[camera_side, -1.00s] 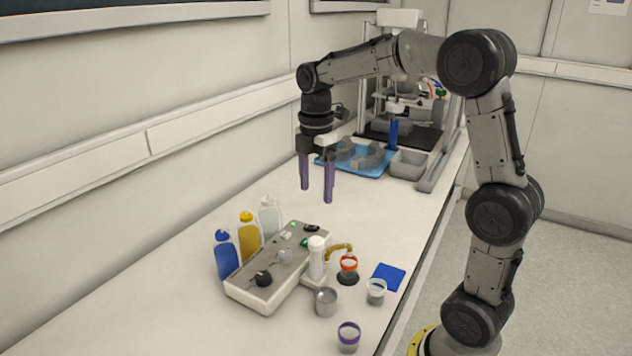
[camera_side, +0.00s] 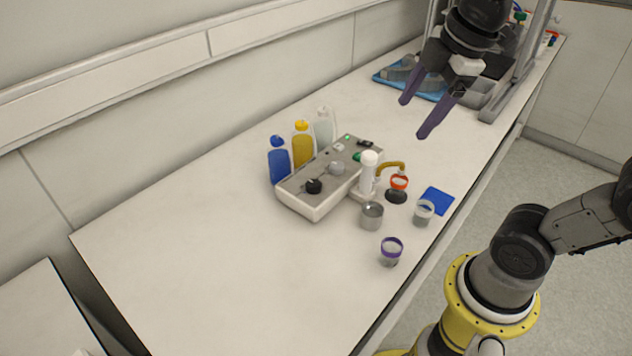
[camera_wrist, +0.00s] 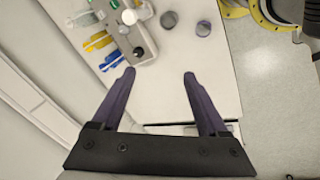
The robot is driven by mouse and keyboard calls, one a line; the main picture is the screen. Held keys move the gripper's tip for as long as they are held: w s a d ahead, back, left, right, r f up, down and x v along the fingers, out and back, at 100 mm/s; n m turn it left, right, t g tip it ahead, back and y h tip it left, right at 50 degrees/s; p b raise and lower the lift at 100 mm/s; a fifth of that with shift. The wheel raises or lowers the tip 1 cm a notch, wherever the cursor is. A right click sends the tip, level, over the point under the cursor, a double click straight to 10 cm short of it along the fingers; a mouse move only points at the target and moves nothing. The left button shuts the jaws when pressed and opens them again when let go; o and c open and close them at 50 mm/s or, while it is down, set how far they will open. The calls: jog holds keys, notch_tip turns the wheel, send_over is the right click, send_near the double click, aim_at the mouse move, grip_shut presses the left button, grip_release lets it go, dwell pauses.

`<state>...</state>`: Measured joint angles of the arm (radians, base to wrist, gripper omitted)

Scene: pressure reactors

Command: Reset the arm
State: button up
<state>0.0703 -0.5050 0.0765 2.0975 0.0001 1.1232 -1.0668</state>
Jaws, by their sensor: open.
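My gripper (camera_side: 414,118) is open and empty, with two purple fingers spread wide apart. In the side view it hangs in the air over the far part of the white table (camera_side: 190,270), behind the grey control box (camera_side: 312,200). In the wrist view the gripper (camera_wrist: 158,76) also shows open, with only bare tabletop between its fingers. My upper arm links are partly outside the side view.
Blue (camera_side: 279,162), yellow (camera_side: 303,150) and clear (camera_side: 324,128) bottles stand behind the box. Several small cups, including a purple-rimmed one (camera_side: 390,254), stand in front. A blue square (camera_side: 437,200) lies nearby. A blue tray (camera_side: 384,79) and grey frame (camera_side: 518,75) stand at the back. The near-left table is clear.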

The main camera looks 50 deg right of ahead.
jog(key=s+a+f+m+t, duration=0.1)
jog(key=s+f+m, duration=0.5)
jog(key=m, duration=0.5)
jog(key=shift+s+a+f+t, duration=0.15)
jog(key=shift+a+t, duration=0.15)
